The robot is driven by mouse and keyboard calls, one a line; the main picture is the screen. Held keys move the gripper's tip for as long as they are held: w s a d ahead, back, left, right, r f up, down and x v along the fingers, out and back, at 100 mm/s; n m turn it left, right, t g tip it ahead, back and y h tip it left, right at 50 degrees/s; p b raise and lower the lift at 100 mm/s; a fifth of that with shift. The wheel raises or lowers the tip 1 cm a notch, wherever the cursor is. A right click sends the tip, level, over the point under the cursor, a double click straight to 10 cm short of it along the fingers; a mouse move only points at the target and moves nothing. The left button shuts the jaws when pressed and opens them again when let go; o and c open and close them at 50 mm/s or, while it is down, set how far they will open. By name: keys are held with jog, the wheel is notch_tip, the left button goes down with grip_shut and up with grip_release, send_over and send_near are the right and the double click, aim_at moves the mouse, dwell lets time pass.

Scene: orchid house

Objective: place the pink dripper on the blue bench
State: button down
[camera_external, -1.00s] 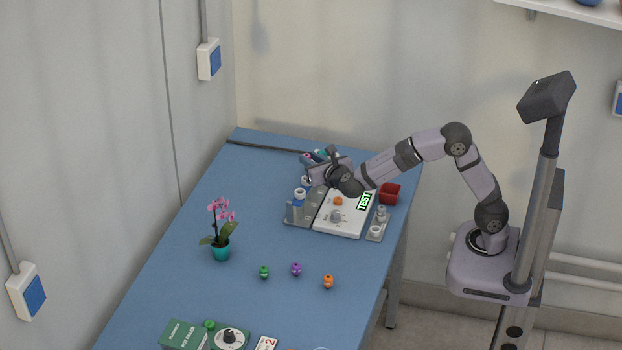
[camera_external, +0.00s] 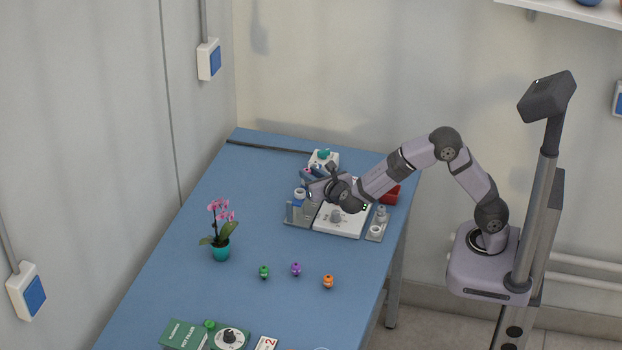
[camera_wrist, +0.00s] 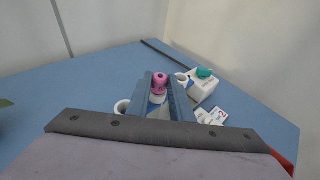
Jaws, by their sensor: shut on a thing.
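The pink dripper (camera_wrist: 160,82) shows between my fingertips in the wrist view, and my gripper (camera_wrist: 160,88) is shut on it. Its lower part is partly hidden by the fingers. In the external view my gripper (camera_external: 314,186) is over the rack and white device at the far part of the bench. The dripper is too small there to make out surely beside the fingers. The blue bench (camera_external: 180,265) is a long blue tabletop, and it also shows in the wrist view (camera_wrist: 60,90).
A white box with a teal knob (camera_external: 323,160) stands behind my gripper. A white device (camera_external: 345,220) and a red container (camera_external: 391,193) are close to the right. Green (camera_external: 264,272), purple (camera_external: 296,269) and orange (camera_external: 328,282) items and an orchid (camera_external: 221,250) stand nearer, with bare bench between.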

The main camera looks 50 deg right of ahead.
jog(key=shift+f, duration=0.25)
jog(key=c, duration=1.6)
grip_release()
jog(key=shift+r, duration=0.1)
jog(key=b+v, duration=0.1)
jog(key=v, duration=0.5)
jog(key=shift+a, duration=0.2)
jog(key=shift+o, duration=0.7)
jog(key=shift+s+a+r, duration=0.25)
jog(key=shift+s+a, duration=0.05)
jog(key=shift+s, duration=0.05)
